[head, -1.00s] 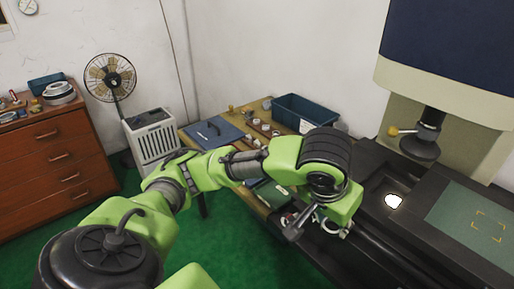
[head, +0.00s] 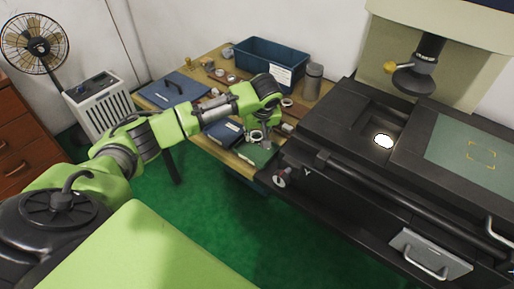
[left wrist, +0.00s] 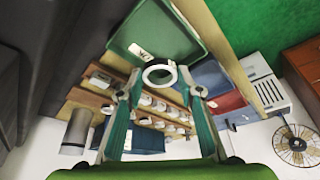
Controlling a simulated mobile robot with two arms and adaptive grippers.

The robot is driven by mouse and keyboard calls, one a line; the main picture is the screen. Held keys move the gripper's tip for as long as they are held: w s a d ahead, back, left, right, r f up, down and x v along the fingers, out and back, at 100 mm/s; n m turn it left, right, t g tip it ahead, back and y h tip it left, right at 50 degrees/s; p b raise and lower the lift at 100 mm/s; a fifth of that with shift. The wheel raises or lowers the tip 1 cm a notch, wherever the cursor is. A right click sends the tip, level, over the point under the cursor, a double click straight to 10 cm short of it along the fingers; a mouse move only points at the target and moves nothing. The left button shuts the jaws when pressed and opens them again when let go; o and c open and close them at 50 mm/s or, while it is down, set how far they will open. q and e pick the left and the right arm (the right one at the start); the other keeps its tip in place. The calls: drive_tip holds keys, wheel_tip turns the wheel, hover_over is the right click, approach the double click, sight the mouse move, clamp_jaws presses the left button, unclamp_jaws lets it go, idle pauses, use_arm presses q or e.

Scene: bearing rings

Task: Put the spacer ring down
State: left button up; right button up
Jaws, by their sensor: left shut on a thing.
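A pale metal ring, the spacer ring (left wrist: 160,74), sits between the two fingertips of my left gripper (left wrist: 159,82) in the left wrist view. The gripper is shut on it, and the ring's hole faces the camera. In the head view my left gripper (head: 257,137) is over the front edge of the wooden table, above a green tray (head: 262,156). The green tray also shows beyond the ring in the left wrist view (left wrist: 150,28). The ring is too small to make out surely in the head view. My right gripper is not in view.
The wooden table (head: 160,98) holds a blue bin (head: 270,62), a grey flask (head: 313,80), blue cases and several small rings. A large black machine (head: 340,125) stands right of it. A white cabinet (head: 102,107) and a fan (head: 36,44) stand at left.

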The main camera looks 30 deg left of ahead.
sight(257, 153)
use_arm(q)
wheel_tip(257, 153, down, 2)
drive_tip(key=shift+f, duration=2.05)
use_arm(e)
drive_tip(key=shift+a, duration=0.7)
use_arm(q)
drive_tip(key=o, duration=1.1)
drive_tip(key=shift+f, duration=0.1)
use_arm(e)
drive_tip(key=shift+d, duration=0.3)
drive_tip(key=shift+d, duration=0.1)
